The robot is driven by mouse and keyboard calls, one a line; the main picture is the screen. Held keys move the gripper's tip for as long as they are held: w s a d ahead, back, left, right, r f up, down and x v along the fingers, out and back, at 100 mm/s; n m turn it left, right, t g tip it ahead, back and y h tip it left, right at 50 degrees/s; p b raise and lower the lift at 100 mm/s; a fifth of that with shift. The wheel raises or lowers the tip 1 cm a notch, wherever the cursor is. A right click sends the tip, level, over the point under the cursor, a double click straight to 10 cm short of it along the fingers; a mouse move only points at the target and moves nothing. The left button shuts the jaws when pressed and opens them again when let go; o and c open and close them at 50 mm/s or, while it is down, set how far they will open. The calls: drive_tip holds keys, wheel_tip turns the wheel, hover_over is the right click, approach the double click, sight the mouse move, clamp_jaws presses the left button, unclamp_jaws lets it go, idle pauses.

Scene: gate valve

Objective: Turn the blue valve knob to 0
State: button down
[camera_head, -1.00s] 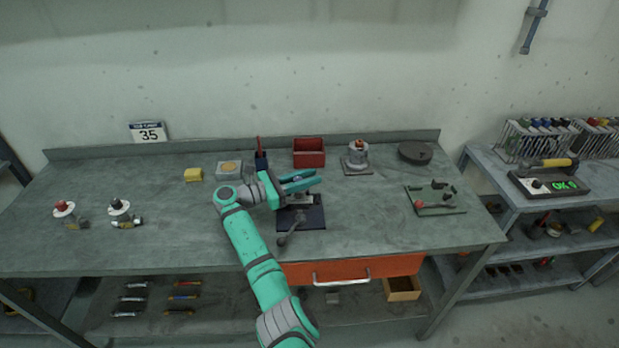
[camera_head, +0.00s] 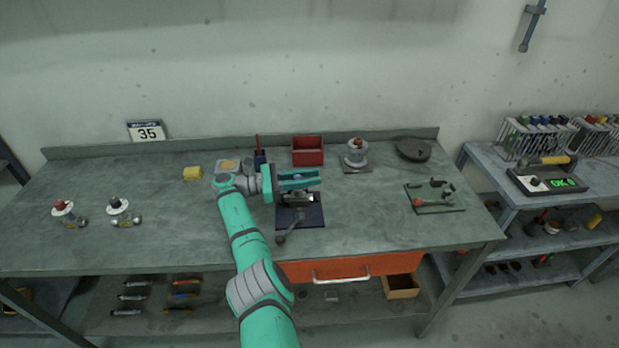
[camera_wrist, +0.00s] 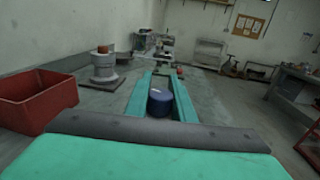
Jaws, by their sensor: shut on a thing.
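The blue valve knob (camera_wrist: 160,102) shows in the wrist view between the two long teal fingers of my gripper (camera_wrist: 161,88). In the head view the knob (camera_head: 297,175) is a small blue patch between the fingers. My gripper (camera_head: 298,179) is shut on it, reaching in from the left above a dark blue base plate (camera_head: 312,217). A grey metal body and a lever stand on that plate under the fingers. Any marking for 0 on the knob is too small to see.
A red bin (camera_head: 308,151) stands behind my gripper. A grey valve with a red top (camera_head: 356,153) stands to the right. A green board with parts (camera_head: 435,197) lies at the right, and two small valves stand at the left. A sign reads 35.

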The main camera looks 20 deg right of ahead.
idle(0.6)
drive_tip(key=c, duration=1.5)
unclamp_jaws()
drive_tip(key=shift+a, duration=0.15)
drive_tip(key=shift+w+a, duration=0.25)
drive_tip(key=shift+a, duration=0.95)
drive_tip(key=shift+w+a, duration=0.25)
drive_tip(key=shift+a, duration=0.9)
drive_tip(key=shift+w+a, duration=0.25)
drive_tip(key=shift+a, duration=0.95)
